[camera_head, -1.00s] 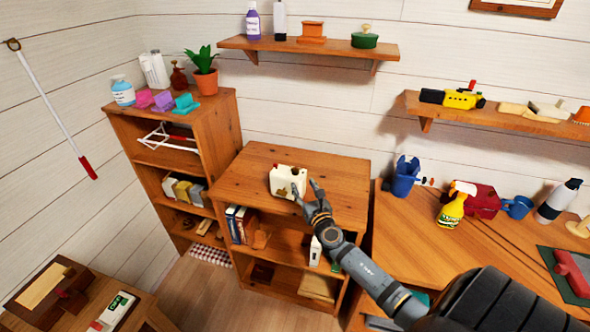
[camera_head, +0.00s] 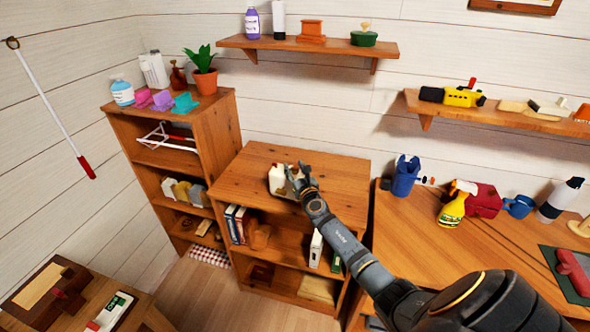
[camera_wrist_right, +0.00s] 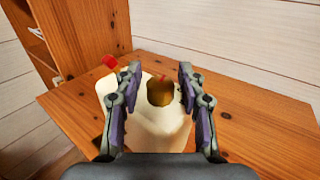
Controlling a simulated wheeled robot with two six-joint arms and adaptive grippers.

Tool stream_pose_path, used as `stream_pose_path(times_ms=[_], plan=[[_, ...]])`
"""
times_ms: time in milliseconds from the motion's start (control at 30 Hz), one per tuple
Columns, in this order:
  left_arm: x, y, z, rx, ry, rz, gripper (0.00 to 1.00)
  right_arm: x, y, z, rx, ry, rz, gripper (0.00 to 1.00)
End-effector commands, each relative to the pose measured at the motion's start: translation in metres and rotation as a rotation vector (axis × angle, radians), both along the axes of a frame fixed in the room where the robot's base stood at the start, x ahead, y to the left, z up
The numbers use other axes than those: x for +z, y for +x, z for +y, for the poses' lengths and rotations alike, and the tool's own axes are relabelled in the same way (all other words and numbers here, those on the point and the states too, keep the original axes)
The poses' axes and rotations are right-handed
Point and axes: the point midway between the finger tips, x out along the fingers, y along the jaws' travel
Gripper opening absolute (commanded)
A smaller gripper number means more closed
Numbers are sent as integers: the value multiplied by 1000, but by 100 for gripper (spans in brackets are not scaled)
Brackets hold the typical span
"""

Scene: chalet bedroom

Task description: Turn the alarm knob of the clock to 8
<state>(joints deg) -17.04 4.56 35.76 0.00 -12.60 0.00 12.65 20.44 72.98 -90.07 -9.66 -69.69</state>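The clock (camera_head: 277,178) is a small cream box on top of the middle wooden cabinet. In the right wrist view the clock (camera_wrist_right: 158,128) fills the centre, with a round brass-coloured knob (camera_wrist_right: 160,92) that has a red mark on its top. A small red part (camera_wrist_right: 110,62) shows at the clock's far left. My right gripper (camera_head: 296,174) is at the clock. In the wrist view its two fingers (camera_wrist_right: 159,90) stand apart on either side of the knob, with a gap visible at least on the left. The knob's dial markings cannot be read. My left gripper is not in view.
The cabinet top (camera_head: 340,185) is otherwise clear. A taller shelf unit (camera_head: 225,120) stands to the left, and a wooden desk (camera_head: 410,245) with a yellow spray bottle (camera_head: 453,208) and blue cup stands to the right. A wall shelf (camera_head: 310,48) hangs above.

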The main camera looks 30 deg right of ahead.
Motion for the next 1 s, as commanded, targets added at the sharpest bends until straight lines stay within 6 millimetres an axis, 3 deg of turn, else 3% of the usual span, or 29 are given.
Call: stream_pose_path(times_ms=[33,267,667,1000], plan=[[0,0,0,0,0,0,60,0,0,0,0,0,0,29],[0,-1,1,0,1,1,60,0,0,0,0,0,0,0],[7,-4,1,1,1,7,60,1,0,1,-67,2,1,0],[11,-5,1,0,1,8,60,-1,1,2,-310,5,1,0]])
